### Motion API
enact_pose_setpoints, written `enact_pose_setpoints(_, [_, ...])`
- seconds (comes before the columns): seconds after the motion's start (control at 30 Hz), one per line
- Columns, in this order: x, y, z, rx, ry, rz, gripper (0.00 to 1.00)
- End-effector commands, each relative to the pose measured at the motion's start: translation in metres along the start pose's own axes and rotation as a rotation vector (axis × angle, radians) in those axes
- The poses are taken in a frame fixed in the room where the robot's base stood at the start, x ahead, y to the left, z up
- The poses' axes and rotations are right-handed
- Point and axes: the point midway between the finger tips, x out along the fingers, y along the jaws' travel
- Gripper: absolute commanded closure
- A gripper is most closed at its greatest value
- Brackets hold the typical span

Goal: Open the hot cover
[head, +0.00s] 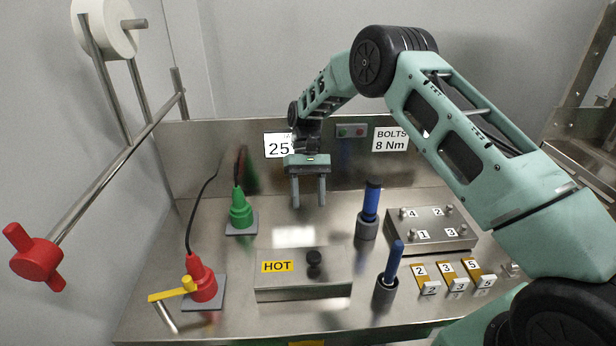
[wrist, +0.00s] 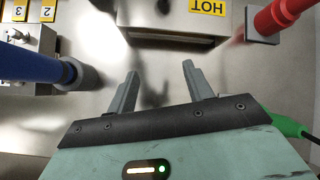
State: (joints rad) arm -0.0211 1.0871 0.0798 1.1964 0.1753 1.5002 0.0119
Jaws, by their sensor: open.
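The hot cover (head: 303,278) is a low metal box with a yellow HOT label (head: 277,267) and a black knob (head: 314,258) on top. It lies flat at the front middle of the metal bench. In the wrist view the cover (wrist: 172,30) shows upside down at the top, partly cut off, with part of its dark knob at the top edge. My gripper (head: 309,204) hangs above the bench behind the cover, fingers pointing down. In the wrist view my gripper (wrist: 160,78) has its two fingers apart with nothing between them. It does not touch the cover.
A green plug (head: 241,211) stands left of my gripper and a red plug (head: 202,281) with a yellow handle left of the cover. Blue-handled tools in holders (head: 367,227) (head: 385,291) stand right of the cover. A bolted plate (head: 432,235) and numbered tags (head: 453,277) lie farther right.

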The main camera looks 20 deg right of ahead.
Motion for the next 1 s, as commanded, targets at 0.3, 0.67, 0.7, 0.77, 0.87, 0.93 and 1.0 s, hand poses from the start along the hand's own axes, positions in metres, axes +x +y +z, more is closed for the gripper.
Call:
enact_pose_setpoints(0.3, [-0.06, 0.001, -0.002, 0.001, 0.002, 0.001, 0.49])
enact_pose_setpoints(0.67, [-0.081, 0.002, 0.0, 0.001, 0.0, 0.001, 0.49])
enact_pose_setpoints(0.7, [-0.081, 0.002, 0.0, 0.001, 0.0, 0.001, 0.49])
enact_pose_setpoints(0.77, [-0.081, 0.002, 0.0, 0.001, 0.0, 0.001, 0.49])
enact_pose_setpoints(0.87, [-0.081, 0.002, 0.0, 0.001, 0.0, 0.001, 0.49])
enact_pose_setpoints(0.93, [-0.081, 0.002, 0.0, 0.001, 0.0, 0.001, 0.49])
enact_pose_setpoints(1.0, [-0.081, 0.002, 0.0, 0.001, 0.0, 0.001, 0.49])
